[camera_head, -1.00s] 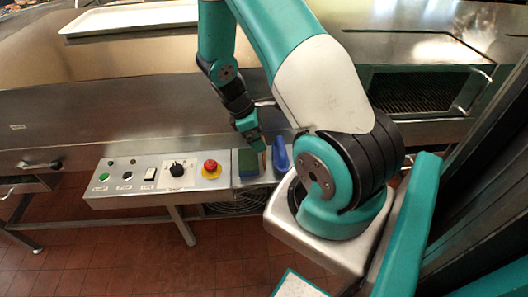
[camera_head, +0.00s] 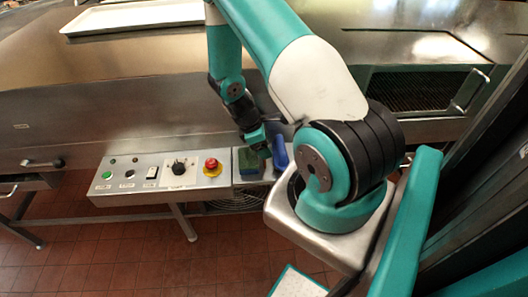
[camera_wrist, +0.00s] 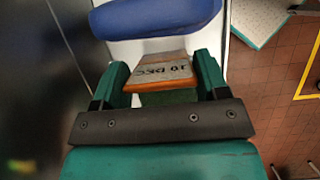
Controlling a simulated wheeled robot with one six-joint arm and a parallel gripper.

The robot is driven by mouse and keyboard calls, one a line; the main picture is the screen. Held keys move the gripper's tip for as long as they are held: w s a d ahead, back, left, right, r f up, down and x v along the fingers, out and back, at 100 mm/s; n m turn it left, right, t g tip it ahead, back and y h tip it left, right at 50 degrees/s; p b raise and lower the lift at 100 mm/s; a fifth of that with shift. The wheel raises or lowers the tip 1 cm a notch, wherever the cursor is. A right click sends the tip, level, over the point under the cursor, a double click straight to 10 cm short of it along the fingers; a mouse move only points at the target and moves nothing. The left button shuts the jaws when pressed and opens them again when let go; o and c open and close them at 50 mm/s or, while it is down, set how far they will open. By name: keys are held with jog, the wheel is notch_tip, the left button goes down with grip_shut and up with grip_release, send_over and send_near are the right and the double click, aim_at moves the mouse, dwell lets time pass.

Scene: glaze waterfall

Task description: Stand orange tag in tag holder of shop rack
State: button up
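The orange tag (camera_wrist: 160,72) shows in the wrist view with dark upside-down lettering on a pale face and orange edges. My gripper (camera_wrist: 162,75) has its two teal fingers apart, one at each side of the tag. The tag spans nearly the whole gap, and I cannot tell whether the fingers touch it. In the head view my gripper (camera_head: 260,150) is low over the right end of the control panel, between a green block and a blue object, and hides most of the tag. I cannot make out the tag holder or shop rack.
The blue object (camera_wrist: 155,17) lies just beyond the tag; it also shows in the head view (camera_head: 279,152). The green block (camera_head: 248,161) is close on the left. A red stop button (camera_head: 211,167) and switches are further left. A white tray (camera_head: 135,16) lies on the steel counter.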

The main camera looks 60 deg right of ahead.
jog(key=shift+r, duration=0.15)
jog(key=shift+c, duration=0.3)
notch_tip(320, 180, up, 20)
jog(key=b, duration=0.2)
jog(key=w+a+f+m+y, duration=0.1)
jog(key=w+a+f+m, duration=0.1)
jog(key=a+f, duration=0.4)
jog(key=w+a+f+m+y, duration=0.1)
jog(key=w+a+f+m, duration=0.2)
jog(key=a+f, duration=0.3)
jog(key=w+a+f+m+g+y, duration=0.1)
jog(key=w+a+f+m, duration=0.2)
jog(key=a+f, duration=0.3)
jog(key=a, duration=0.2)
jog(key=shift+w+a, duration=0.15)
jog(key=shift+a, duration=0.15)
jog(key=shift+f, duration=0.1)
